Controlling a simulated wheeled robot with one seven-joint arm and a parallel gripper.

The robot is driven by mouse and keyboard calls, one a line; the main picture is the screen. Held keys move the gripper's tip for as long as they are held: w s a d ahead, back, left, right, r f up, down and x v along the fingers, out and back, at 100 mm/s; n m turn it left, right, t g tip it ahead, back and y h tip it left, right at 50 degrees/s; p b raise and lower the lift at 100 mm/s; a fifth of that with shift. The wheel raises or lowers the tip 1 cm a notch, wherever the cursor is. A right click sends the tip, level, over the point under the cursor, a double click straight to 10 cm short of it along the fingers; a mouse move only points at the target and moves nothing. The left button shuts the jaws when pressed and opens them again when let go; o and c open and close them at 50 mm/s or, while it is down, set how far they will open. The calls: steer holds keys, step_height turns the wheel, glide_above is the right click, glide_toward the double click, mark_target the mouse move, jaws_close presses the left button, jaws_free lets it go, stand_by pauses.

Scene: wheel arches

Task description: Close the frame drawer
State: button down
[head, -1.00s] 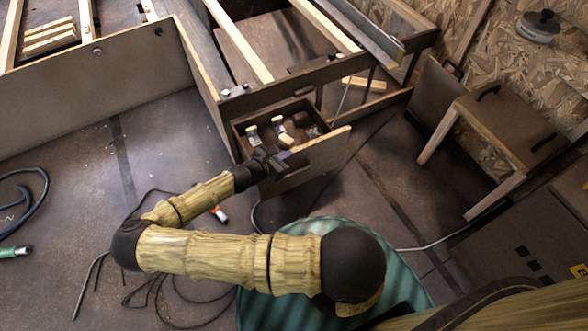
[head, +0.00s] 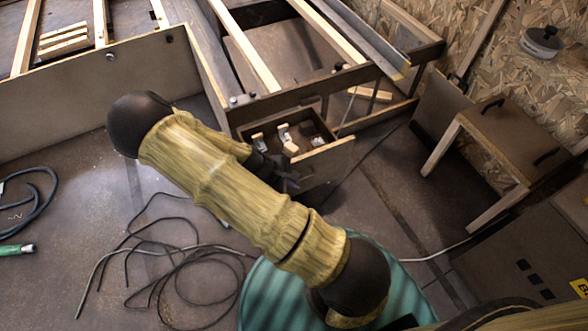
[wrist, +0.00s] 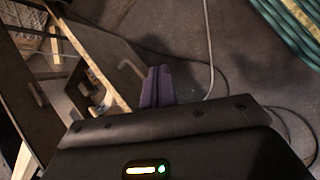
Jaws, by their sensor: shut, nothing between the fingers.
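The frame drawer (head: 325,165) stands pulled out under the wooden frame, and small items lie inside it. Its front panel has a light wood top edge. In the wrist view the drawer front (wrist: 108,58) runs diagonally, with a small handle (wrist: 131,68) on its outer face. My gripper (wrist: 157,72) is shut and empty, its purple fingers just outside that face beside the handle. I cannot tell whether they touch it. In the head view my gripper (head: 292,185) is low in front of the drawer, partly hidden by my forearm.
The wooden frame (head: 300,95) stands above the drawer. A wooden stool (head: 500,140) is at the right by the chipboard wall. Cables (head: 170,270) lie on the floor at lower left. The floor right of the drawer is mostly clear.

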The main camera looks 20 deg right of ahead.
steer(key=s+a+r+m+t+y, duration=0.1)
steer(key=s+r+m+y, duration=0.1)
steer(key=r, duration=0.6)
steer(key=s+a+r+m+t+y+p, duration=0.1)
steer(key=a+r+m+y, duration=0.1)
steer(key=r+m, duration=0.3)
steer(key=s+a+r+m+t+y+p, duration=0.1)
steer(key=r+m, duration=0.3)
steer(key=r, duration=0.9)
steer(key=shift+s+a+r+t+y, duration=0.25)
steer(key=shift+s+a+t+y, duration=0.1)
steer(key=shift+s+y, duration=0.5)
steer(key=shift+w+a, duration=0.1)
